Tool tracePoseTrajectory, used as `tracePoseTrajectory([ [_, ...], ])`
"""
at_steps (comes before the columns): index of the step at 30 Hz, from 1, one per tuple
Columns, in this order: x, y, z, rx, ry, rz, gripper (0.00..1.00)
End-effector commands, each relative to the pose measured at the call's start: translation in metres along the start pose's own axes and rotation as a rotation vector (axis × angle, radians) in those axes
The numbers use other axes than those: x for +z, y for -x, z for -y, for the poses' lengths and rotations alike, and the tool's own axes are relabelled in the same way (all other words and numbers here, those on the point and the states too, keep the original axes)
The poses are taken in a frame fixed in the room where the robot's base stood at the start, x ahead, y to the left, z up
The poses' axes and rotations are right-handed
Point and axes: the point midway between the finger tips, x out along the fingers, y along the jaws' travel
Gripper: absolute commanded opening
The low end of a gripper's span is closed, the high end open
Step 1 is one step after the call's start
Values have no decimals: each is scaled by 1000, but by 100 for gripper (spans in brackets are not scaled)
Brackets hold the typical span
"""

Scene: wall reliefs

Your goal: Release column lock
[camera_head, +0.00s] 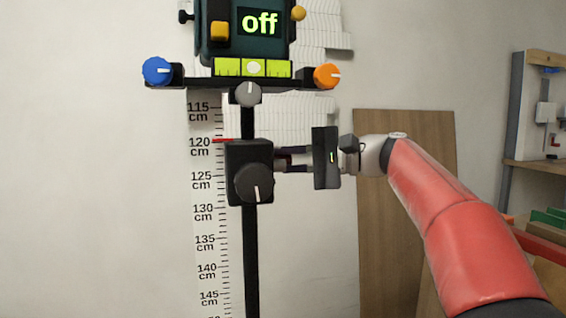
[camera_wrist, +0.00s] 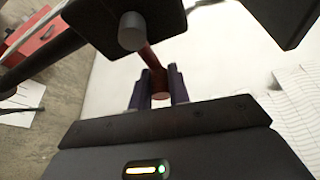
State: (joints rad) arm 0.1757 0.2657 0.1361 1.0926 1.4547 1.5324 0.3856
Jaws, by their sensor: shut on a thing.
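A black carriage block (camera_head: 249,170) with a large dark knob (camera_head: 254,183) sits on the upright black column (camera_head: 250,255). My gripper (camera_head: 281,160) reaches it from the right, its two fingers level beside the block. In the wrist view, a red-brown lock lever (camera_wrist: 152,62) runs from beside the block to my gripper (camera_wrist: 158,82). The fingers are shut on the rounded end of this lever, one on each side. In the head view the lever is mostly hidden by the fingers and block.
A cm scale (camera_head: 203,230) runs left of the column. A wooden board (camera_head: 385,250) leans behind my arm; shelves (camera_head: 540,120) stand far right.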

Motion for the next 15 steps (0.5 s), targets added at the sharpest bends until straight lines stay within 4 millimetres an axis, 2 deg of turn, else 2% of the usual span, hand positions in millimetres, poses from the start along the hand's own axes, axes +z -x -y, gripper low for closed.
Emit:
tracePoseTrajectory([
  [5, 0, 0, 1, -1, 1, 0, 0],
  [6, 0, 0, 1, -1, 1, 0, 21],
  [9, 0, 0, 1, -1, 1, 0, 34],
  [11, 0, 0, 1, -1, 1, 0, 40],
  [15, 0, 0, 1, -1, 0, 0, 40],
])
